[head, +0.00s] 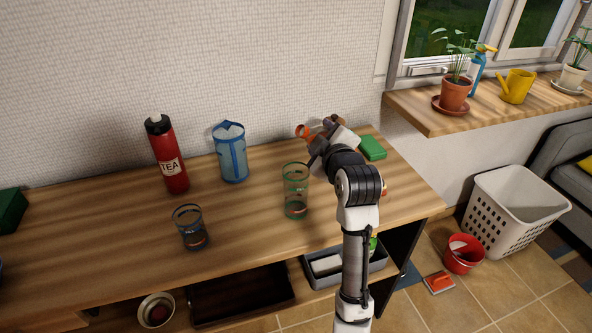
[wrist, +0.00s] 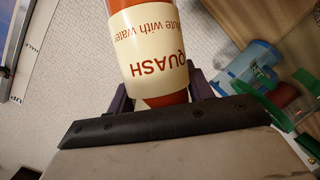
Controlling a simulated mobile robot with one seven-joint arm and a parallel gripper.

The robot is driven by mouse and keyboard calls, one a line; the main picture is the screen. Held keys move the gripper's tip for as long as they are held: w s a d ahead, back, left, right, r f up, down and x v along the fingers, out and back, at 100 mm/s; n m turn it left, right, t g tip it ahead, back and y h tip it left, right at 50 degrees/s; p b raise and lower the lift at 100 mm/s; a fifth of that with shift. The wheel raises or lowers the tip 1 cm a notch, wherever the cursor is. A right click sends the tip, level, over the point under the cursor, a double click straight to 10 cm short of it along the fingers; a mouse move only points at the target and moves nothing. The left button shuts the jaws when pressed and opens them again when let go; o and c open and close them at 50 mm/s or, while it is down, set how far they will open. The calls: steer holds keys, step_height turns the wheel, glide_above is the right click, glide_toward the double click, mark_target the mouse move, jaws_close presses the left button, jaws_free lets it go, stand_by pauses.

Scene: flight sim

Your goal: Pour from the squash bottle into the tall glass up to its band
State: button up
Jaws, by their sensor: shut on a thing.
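My gripper (head: 320,132) is shut on the squash bottle, above the back right of the counter. In the wrist view the bottle (wrist: 150,38) is orange-red with a cream label reading "QUASH", between the fingers. In the head view only a small orange part (head: 302,131) shows left of the gripper; its mouth and tilt cannot be made out. The tall glass (head: 296,188) has green edging and a little dark red at its bottom. It stands upright on the counter, in front of and below the gripper. It seems to show at the wrist view's right (wrist: 272,108).
A blue jug (head: 231,157) and a red TEA flask (head: 170,160) stand at the back left. A shorter dark-rimmed glass (head: 191,229) stands front left. A green block (head: 372,148) lies right of my gripper. The counter (head: 110,245) is clear between the glasses.

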steer(key=shift+r, duration=0.15)
stand_by(0.4)
steer(key=shift+w+d+n+t+b, duration=0.15)
steer(key=shift+d+n+t+b, duration=0.2)
steer(key=shift+n+b, duration=0.8)
stand_by(1.4)
steer(key=shift+r+n+t+h+b, duration=0.35)
steer(key=shift+r+t+b, duration=0.15)
steer(key=shift+b, duration=0.4)
stand_by(1.6)
steer(key=shift+w+f+n+t+b, duration=0.15)
steer(key=shift+f+n+b, duration=0.2)
steer(key=shift+f+b, duration=0.8)
steer(key=shift+s+f+n+t+b, duration=0.1)
steer(key=shift+f+n+b, duration=0.3)
steer(key=shift+b, duration=1.3)
